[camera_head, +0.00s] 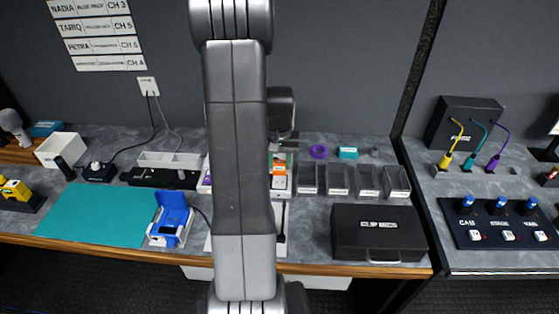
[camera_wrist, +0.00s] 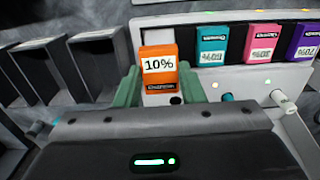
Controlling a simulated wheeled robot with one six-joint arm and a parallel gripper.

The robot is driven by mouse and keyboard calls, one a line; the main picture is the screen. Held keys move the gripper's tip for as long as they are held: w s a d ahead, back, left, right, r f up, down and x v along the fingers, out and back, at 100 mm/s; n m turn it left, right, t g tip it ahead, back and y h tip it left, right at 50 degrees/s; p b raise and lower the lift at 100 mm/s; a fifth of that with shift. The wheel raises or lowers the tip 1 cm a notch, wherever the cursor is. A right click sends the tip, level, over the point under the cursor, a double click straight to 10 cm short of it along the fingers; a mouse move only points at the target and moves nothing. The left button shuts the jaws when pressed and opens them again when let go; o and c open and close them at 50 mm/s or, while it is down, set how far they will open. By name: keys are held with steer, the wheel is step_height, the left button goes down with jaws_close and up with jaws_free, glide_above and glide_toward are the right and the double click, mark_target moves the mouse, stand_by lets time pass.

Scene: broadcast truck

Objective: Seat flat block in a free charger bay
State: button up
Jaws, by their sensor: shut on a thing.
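My gripper (camera_wrist: 160,92) has its two green fingers shut on an orange block (camera_wrist: 158,68) marked 10%. The block is against or just over the pale charger (camera_wrist: 245,81); I cannot tell whether it sits in a bay. A teal block (camera_wrist: 210,46), a pink block (camera_wrist: 262,44) and a purple block (camera_wrist: 305,40) stand in a row on the charger to its right. In the head view, my arm hides most of the charger, and orange shows just right of the arm.
Grey open bins (camera_head: 340,180) stand right of the charger, with a black CLIP MICS case (camera_head: 378,232) in front. A blue device (camera_head: 172,218) and teal mat (camera_head: 95,215) lie to the left. A purple ring (camera_head: 318,152) lies behind the bins.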

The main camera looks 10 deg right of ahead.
mark_target(280, 166)
steer(key=shift+f+b, duration=1.45)
steer(key=shift+f, duration=0.75)
steer(key=shift+f+b, duration=0.75)
steer(key=shift+b, duration=0.05)
steer(key=o, duration=0.9)
steer(key=shift+r, duration=0.1)
step_height(280, 166, up, 14)
steer(key=shift+f+b, duration=0.15)
steer(key=shift+b, duration=0.35)
